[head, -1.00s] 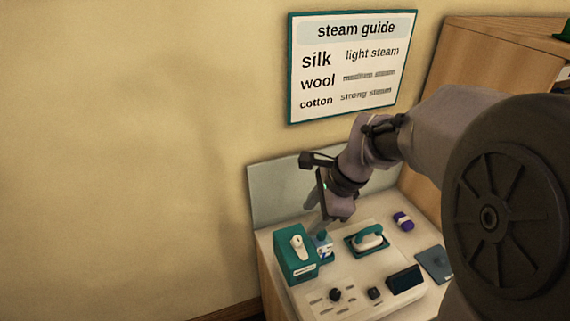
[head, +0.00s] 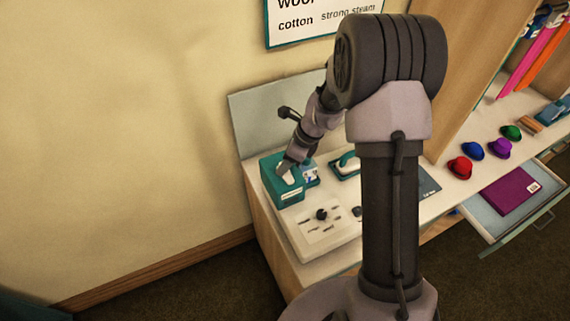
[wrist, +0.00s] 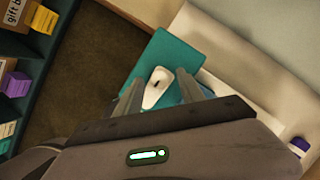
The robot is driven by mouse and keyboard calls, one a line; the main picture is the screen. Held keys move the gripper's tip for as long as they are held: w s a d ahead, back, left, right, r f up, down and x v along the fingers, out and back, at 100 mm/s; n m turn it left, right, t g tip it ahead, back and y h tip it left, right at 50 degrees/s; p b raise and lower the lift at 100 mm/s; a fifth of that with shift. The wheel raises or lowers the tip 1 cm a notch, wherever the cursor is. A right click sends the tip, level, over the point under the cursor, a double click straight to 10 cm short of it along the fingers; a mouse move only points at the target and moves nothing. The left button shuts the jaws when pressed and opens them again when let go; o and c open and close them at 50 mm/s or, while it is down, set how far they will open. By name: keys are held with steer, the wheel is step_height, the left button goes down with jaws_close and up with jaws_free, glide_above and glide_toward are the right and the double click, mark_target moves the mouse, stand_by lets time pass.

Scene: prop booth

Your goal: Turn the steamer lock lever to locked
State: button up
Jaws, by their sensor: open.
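The white lever (head: 288,178) sits on top of the teal steamer box (head: 291,198) at the left end of the counter. In the wrist view the white lever (wrist: 154,92) lies on the teal top (wrist: 152,62), pointing roughly along the line of my fingers, with a small dark mark near its far end. My gripper (head: 284,168) reaches down over the box. In the wrist view my gripper (wrist: 158,77) is open, with one finger on each side of the lever. I cannot tell whether either finger touches it. My gripper hides part of the lever in the head view.
A blue-and-white bottle (head: 311,174) stands right beside the box. A white panel with a black knob (head: 321,214) is in front. A teal-and-white iron (head: 347,162) is behind my arm. Several coloured hats, including a red one (head: 460,168), lie right, above an open drawer (head: 482,207).

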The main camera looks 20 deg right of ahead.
steer(key=shift+a+f, duration=0.1)
steer(key=shift+f, duration=0.2)
jaws_close()
